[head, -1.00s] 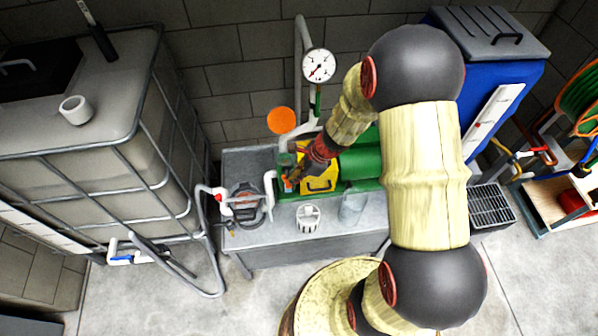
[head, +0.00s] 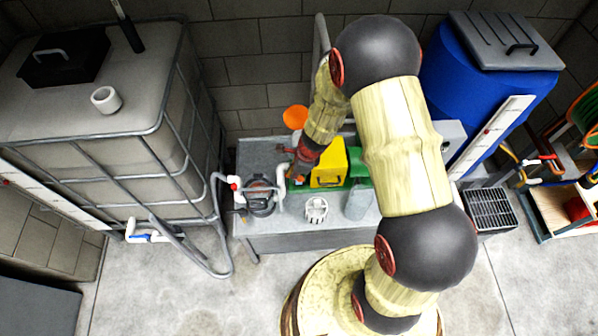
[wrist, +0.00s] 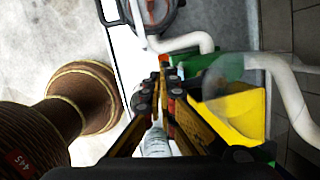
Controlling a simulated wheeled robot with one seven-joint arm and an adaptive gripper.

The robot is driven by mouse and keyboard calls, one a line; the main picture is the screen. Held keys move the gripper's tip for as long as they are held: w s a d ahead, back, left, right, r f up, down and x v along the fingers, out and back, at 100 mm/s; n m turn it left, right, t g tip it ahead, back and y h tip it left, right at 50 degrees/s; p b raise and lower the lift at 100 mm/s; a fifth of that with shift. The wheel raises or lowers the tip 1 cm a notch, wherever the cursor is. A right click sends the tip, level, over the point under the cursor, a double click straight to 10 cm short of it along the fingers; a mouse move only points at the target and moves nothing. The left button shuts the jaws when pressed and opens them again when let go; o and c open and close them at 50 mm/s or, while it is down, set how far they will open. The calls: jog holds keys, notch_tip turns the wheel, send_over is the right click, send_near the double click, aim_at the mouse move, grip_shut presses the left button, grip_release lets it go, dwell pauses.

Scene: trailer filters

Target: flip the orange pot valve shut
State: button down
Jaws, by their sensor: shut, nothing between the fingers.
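My gripper (head: 297,175) points down at the left end of the green pump unit (head: 360,168) on the grey bench. In the wrist view its two fingers (wrist: 161,85) are together at the tips, with nothing held. A small orange piece (wrist: 164,60), probably the valve handle, shows just beyond the fingertips, beside a white pipe. I cannot tell if the fingers touch it or how the handle is turned. In the head view the gripper hides that spot. The dark round pot (head: 260,196) stands to the left on the bench.
A yellow box (head: 328,165) stands close right of the gripper. A white basket (head: 316,208) and a clear jar (head: 358,203) stand near the bench's front edge. An orange disc (head: 295,117) is behind. A caged tank (head: 150,125) stands left, a blue barrel (head: 480,90) right.

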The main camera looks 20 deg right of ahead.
jog(key=shift+w+a+f, duration=0.2)
jog(key=shift+a+f, duration=0.2)
jog(key=shift+a, duration=0.2)
jog(key=shift+w+a+f, duration=0.15)
jog(key=shift+a+f, duration=0.2)
jog(key=shift+a, duration=0.25)
jog(key=shift+r, duration=0.1)
jog(key=shift+r+p, duration=0.55)
jog(key=shift+r, duration=0.2)
jog(key=shift+r, duration=0.1)
